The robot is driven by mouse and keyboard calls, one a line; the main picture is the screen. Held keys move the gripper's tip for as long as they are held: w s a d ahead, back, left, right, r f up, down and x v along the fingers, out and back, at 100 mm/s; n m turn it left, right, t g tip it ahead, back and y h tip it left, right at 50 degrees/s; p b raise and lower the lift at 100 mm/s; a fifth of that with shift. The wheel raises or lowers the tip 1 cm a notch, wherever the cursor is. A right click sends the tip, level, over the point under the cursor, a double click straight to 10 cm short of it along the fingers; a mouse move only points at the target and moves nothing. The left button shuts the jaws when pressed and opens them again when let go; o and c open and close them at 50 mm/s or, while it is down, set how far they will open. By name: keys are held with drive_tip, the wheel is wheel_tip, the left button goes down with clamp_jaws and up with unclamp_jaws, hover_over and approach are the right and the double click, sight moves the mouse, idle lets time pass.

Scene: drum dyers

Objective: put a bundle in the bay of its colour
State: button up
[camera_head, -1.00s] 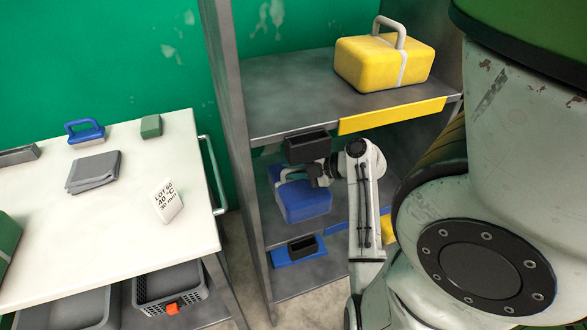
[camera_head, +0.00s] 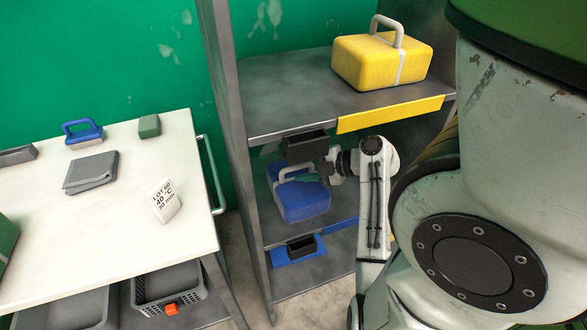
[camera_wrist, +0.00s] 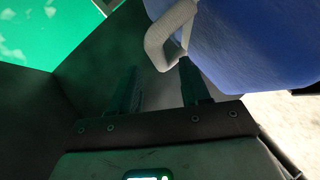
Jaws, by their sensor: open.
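A blue bundle (camera_head: 302,203) with a pale handle (camera_head: 290,173) rests on the middle shelf (camera_head: 345,207) of the grey rack, which has a blue front strip (camera_head: 341,225). My gripper (camera_head: 308,178) is beside the handle, open. In the wrist view, my gripper (camera_wrist: 162,82) has its two fingers apart; the handle (camera_wrist: 167,38) lies beyond and near the right finger, and the blue bundle (camera_wrist: 255,40) fills the upper right. I see nothing held between the fingers. A yellow bundle (camera_head: 380,62) stands on the top shelf (camera_head: 290,95) above a yellow strip (camera_head: 390,114).
The rack's grey upright (camera_head: 228,110) stands left of my gripper, with the top shelf close above. A white trolley (camera_head: 130,200) at left holds a blue-handled brush (camera_head: 83,134), a grey cloth (camera_head: 91,172) and a lot card (camera_head: 165,201). The top shelf's left part is clear.

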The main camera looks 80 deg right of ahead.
drive_tip(key=v, duration=0.8)
drive_tip(key=shift+s+a+r, duration=0.1)
drive_tip(key=shift+s, duration=0.15)
